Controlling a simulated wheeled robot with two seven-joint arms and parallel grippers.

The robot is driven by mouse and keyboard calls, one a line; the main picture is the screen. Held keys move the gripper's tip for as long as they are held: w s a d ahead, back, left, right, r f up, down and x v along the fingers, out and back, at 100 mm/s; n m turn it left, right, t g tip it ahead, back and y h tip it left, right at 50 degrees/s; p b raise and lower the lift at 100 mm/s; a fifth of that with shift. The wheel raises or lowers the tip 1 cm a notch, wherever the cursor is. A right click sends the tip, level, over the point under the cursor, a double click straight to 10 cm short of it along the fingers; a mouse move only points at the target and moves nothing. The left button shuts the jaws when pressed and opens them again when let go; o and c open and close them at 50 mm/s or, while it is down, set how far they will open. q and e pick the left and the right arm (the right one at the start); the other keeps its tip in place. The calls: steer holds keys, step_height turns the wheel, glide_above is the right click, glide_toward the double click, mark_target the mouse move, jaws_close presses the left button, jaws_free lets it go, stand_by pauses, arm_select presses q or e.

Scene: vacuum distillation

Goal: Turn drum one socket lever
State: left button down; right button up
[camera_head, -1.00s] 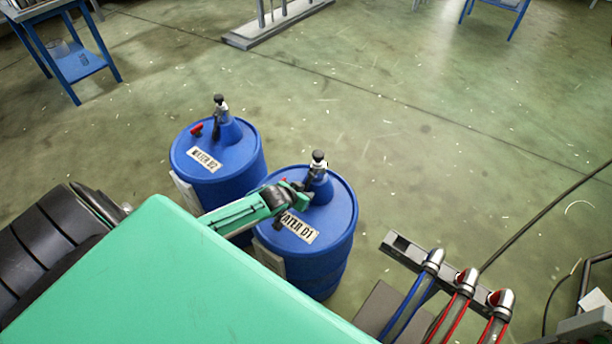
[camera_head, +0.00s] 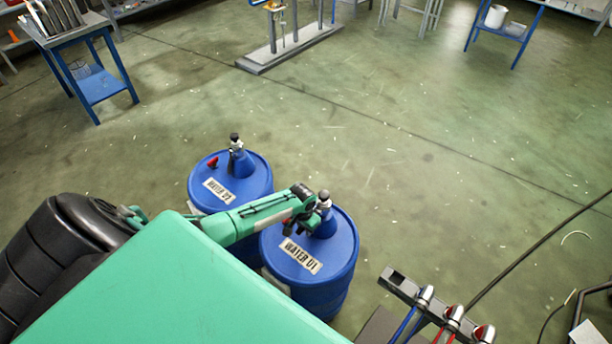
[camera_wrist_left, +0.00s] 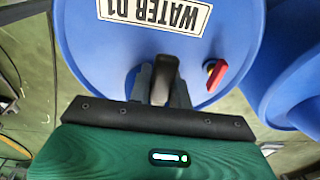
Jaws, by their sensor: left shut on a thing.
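Drum one (camera_head: 310,258) is blue, with a white label reading WATER D1; it fills much of the left wrist view (camera_wrist_left: 110,60). A socket (camera_head: 324,203) with a silver and black top stands on its lid. My left gripper (camera_head: 302,220) reaches across from the left to the near side of this socket. In the left wrist view its fingers (camera_wrist_left: 162,88) are shut on a dark lever (camera_wrist_left: 164,72), mostly hidden between them. A red handle (camera_wrist_left: 216,75) sits beside the fingers on the lid. My right gripper is not in view.
A second blue drum (camera_head: 252,183), labelled as water, stands close behind and left, with its own socket (camera_head: 239,160) and red handle (camera_head: 213,163). A rack with hose fittings (camera_head: 452,318) is at the lower right.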

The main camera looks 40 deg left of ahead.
arm_select(q)
steer(key=shift+s+r+g+p, duration=0.1)
steer(key=shift+r+g+p, duration=0.3)
steer(key=shift+r+g, duration=0.6)
steer(key=shift+f+g, duration=0.2)
steer(key=shift+g, duration=0.1)
steer(key=c, duration=1.3)
jaws_free()
steer(key=r, duration=0.4)
steer(key=w+r+b, duration=0.1)
steer(key=r, duration=0.4)
steer(key=w+r, duration=0.1)
steer(key=r, duration=0.3)
steer(key=shift+r, duration=0.3)
steer(key=shift+d, duration=0.15)
